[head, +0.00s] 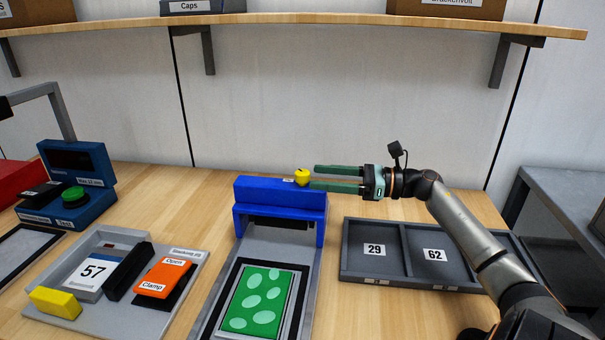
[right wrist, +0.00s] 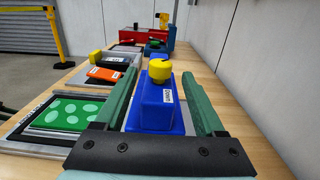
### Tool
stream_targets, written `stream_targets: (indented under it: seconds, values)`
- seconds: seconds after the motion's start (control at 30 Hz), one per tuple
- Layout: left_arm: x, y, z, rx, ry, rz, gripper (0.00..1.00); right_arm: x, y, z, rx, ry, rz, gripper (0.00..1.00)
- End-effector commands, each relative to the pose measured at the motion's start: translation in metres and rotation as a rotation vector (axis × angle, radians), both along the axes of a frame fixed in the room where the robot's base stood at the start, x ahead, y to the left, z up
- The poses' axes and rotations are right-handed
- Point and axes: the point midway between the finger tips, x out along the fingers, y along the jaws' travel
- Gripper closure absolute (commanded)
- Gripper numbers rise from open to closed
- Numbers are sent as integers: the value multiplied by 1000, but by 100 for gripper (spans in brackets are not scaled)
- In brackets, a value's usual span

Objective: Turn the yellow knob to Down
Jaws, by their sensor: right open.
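The yellow knob (head: 302,176) sits on top of the blue housing (head: 280,192) at the back of a grey fixture. It also shows in the right wrist view (right wrist: 160,71), standing between my finger lines. A small white label (right wrist: 168,96) lies on the housing beside the knob; I cannot read it surely. My right gripper (head: 314,177) is open and comes in level from the right. Its green fingertips are close to the knob's right side, and I cannot tell whether they touch it. My left gripper is not in view.
A green spotted plate (head: 261,302) lies in the fixture's front. A grey tray marked 29 and 62 (head: 346,250) stands at right, below my right arm. A clamp station with an orange lever (head: 166,278) is at left. A shelf (head: 300,19) runs above.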

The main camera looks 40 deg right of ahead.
Motion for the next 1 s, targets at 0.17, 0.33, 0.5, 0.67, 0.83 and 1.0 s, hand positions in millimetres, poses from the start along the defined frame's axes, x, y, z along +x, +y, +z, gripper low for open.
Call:
stream_targets:
  seconds: [0.17,0.33,0.5,0.67,0.83,1.0]
  values:
    - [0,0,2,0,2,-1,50,23,19,2,0,-4,1,29]
    - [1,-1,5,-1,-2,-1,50,35,28,1,0,-2,0,29]
    - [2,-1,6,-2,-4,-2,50,40,31,1,0,-1,-1,29]
    - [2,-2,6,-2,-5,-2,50,40,32,0,0,0,-1,29]
    - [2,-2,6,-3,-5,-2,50,39,31,0,0,0,0,42]
    - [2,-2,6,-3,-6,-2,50,39,31,0,0,0,0,61]
